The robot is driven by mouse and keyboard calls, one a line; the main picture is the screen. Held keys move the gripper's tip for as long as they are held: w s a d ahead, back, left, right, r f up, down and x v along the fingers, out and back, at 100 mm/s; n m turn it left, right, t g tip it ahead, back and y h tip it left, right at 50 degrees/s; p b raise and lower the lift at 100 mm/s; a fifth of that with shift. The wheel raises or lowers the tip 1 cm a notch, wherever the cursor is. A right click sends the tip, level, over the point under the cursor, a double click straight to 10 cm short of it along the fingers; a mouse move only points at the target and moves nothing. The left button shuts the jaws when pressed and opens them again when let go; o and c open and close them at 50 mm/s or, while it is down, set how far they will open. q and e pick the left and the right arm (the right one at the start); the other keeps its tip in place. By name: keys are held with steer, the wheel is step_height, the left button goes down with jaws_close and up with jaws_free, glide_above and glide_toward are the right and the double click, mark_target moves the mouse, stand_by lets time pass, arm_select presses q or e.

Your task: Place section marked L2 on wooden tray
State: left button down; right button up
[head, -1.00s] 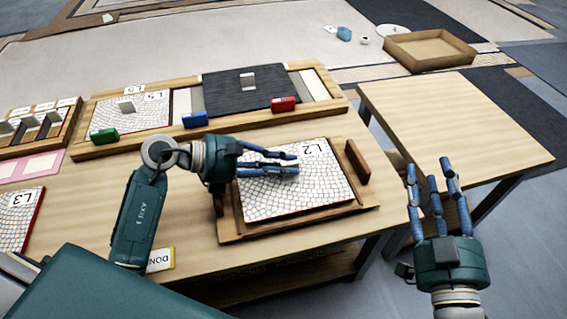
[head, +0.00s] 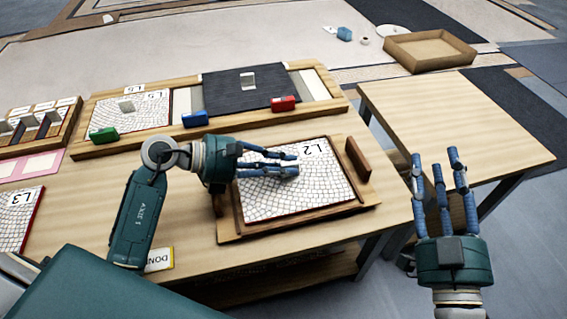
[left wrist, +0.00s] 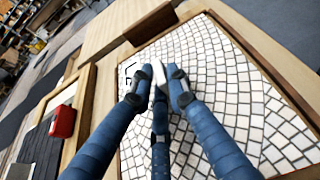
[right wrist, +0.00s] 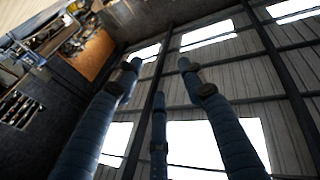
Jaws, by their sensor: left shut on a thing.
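The section marked L2 (head: 300,199), a pale mosaic panel, lies flat inside the rim of the wooden tray (head: 302,221) on the table. My left gripper (head: 294,163) is over the middle of the panel, its fingers shut on the panel's small light handle. The left wrist view shows the handle between the fingertips (left wrist: 160,80) and the panel (left wrist: 245,100) filling the tray. The fingers hide part of the panel.
Behind stands a long wooden frame (head: 130,145) with panel L5 (head: 150,107), a dark mat (head: 250,90), and green, blue and red blocks. Panel L3 (head: 18,215) lies at left. A bare side table (head: 450,120) stands at right, with an empty brown tray (head: 430,50) behind.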

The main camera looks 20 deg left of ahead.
arm_select(q)
steer(key=shift+f, duration=0.1)
steer(key=c, duration=1.7)
jaws_free()
steer(key=shift+f, duration=0.15)
arm_select(e)
steer(key=shift+r, duration=0.15)
arm_select(q)
steer(key=shift+s, duration=0.1)
steer(key=shift+r+p, duration=0.4)
steer(key=shift+v, duration=0.8)
steer(key=p+v, duration=0.1)
steer(key=v, duration=0.9)
steer(key=shift+a+r+p, duration=0.15)
steer(key=shift+a+p, duration=0.05)
steer(key=shift+p, duration=0.1)
arm_select(e)
step_height(320, 180, down, 13)
steer(key=s+d+g+h, duration=0.1)
steer(key=d+g+h, duration=0.1)
steer(key=g, duration=0.4)
steer(key=shift+s+r, duration=0.15)
steer(key=shift+s, duration=0.1)
